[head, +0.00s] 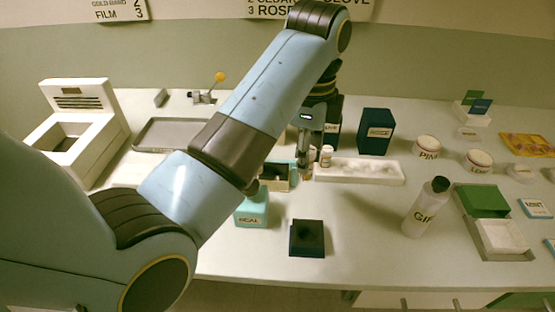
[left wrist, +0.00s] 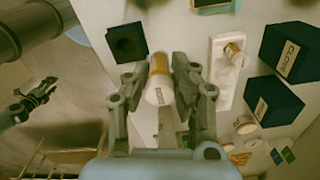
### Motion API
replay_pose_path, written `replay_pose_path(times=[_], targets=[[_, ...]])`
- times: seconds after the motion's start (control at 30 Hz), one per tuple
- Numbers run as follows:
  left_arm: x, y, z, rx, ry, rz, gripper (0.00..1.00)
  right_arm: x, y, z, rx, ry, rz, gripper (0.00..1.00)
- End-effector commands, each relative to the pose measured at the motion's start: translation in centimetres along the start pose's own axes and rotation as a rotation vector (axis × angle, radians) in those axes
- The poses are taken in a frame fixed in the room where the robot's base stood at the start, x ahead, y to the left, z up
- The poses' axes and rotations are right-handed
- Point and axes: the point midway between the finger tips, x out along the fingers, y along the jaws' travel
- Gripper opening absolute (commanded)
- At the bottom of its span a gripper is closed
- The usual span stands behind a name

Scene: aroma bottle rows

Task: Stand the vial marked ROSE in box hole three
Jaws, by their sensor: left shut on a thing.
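My left gripper (head: 305,168) is shut on a pale vial with an orange-brown cap, above the table just left of a white holed strip (head: 395,176). The held vial (left wrist: 158,92) shows better in the left wrist view, between the fingers (left wrist: 168,80); its label is too small to read surely. Another capped vial (head: 326,155) is at the strip's left end. A small open box (head: 289,184) stands left of the gripper, partly behind my arm. A dark block with one opening (head: 307,250) lies nearer. My right gripper (left wrist: 46,88) seems to show over the floor.
Dark boxes (head: 376,132) stand behind the strip, one marked CLOVE in the left wrist view (left wrist: 290,55). A teal container (head: 252,209) stands near my arm. The front middle is clear.

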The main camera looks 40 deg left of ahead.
Motion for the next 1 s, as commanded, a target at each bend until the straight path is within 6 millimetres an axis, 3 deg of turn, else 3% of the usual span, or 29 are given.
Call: replay_pose_path(times=[0.17,0.4,0.6,0.77,1.0], targets=[[0.8,-0.6,1.3,0.031,-0.005,0.001,0.02,-0.7,0.1,-0.2,0.000,0.002,0.001,0.46],[4.3,-4.9,5.5,0.026,-0.005,0.002,0.02,-1.1,0.3,-0.5,-0.001,0.007,0.003,0.46],[6.4,-7.3,7.6,0.027,-0.001,0.003,0.02,-1.1,0.3,-0.6,0.000,0.008,0.002,0.46],[7.4,-7.7,8.0,0.028,0.001,0.003,0.02,-1.2,0.3,-0.6,0.000,0.008,0.002,0.46],[10.7,-7.7,8.0,0.027,0.001,0.003,0.02,-1.4,0.2,-0.6,0.000,0.008,0.001,0.46]])
